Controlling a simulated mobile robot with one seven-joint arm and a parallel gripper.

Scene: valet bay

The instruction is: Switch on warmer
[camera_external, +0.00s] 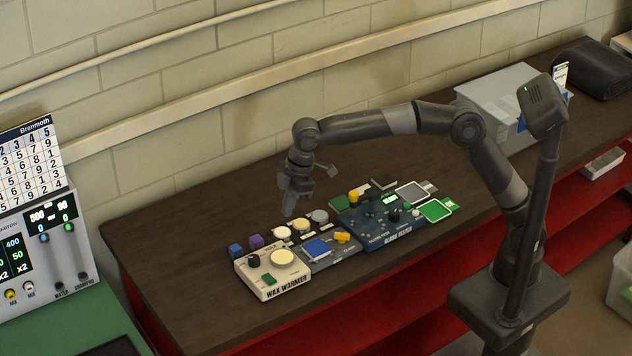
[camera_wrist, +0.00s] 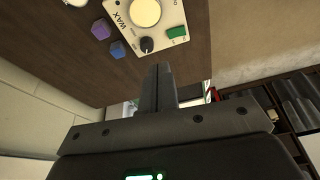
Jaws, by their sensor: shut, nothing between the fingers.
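The wax warmer (camera_external: 297,284) is a cream box at the front left of the workbench. On its top are a round pale wax well (camera_external: 282,257), a black knob (camera_external: 253,261) and a green switch (camera_external: 269,279). In the wrist view the warmer (camera_wrist: 122,20) is cut off by the top edge, with its green switch (camera_wrist: 177,32) and black knob (camera_wrist: 147,45) in sight. I cannot tell the switch's position. My gripper (camera_external: 289,211) is shut and empty, above and behind the warmer, apart from it. Its fingers (camera_wrist: 159,70) show together in the wrist view.
A blue cube (camera_external: 236,250) and a purple block (camera_external: 256,241) stand behind the warmer. A blue pad (camera_external: 317,248), yellow pieces and a blue gloss tester (camera_external: 380,238) lie to its right. A grey bin (camera_external: 500,95) stands farther right. The bench's left part (camera_external: 160,230) is clear.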

